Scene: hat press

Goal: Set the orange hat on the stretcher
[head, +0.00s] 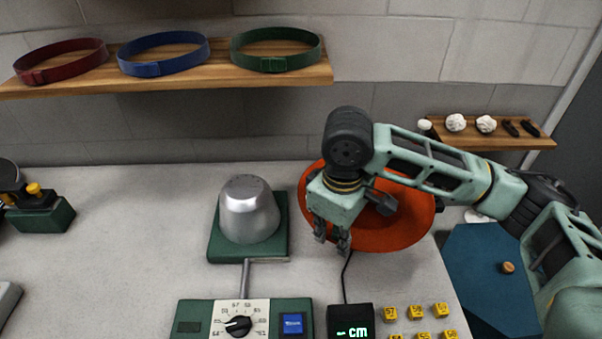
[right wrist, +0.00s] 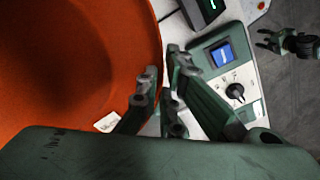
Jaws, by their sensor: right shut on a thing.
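The orange hat (head: 408,228) is right of the stretcher in the head view, its wide round brim partly hidden by my right arm. It fills the upper left of the right wrist view (right wrist: 70,60). My right gripper (head: 332,240) is shut on the hat's brim at its left edge; the edge also shows between the fingers in the wrist view (right wrist: 166,80). The stretcher is a silver metal dome (head: 249,212) on a green plate, bare on top. My left gripper (right wrist: 266,41) shows small at the wrist view's right; its jaws are unclear.
A green control box (head: 190,309) with a dial and blue button stands in front of the stretcher. Beside it are a cm display (head: 350,320) and yellow numbered blocks (head: 416,312). A wooden shelf (head: 200,77) with hat bands hangs above.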

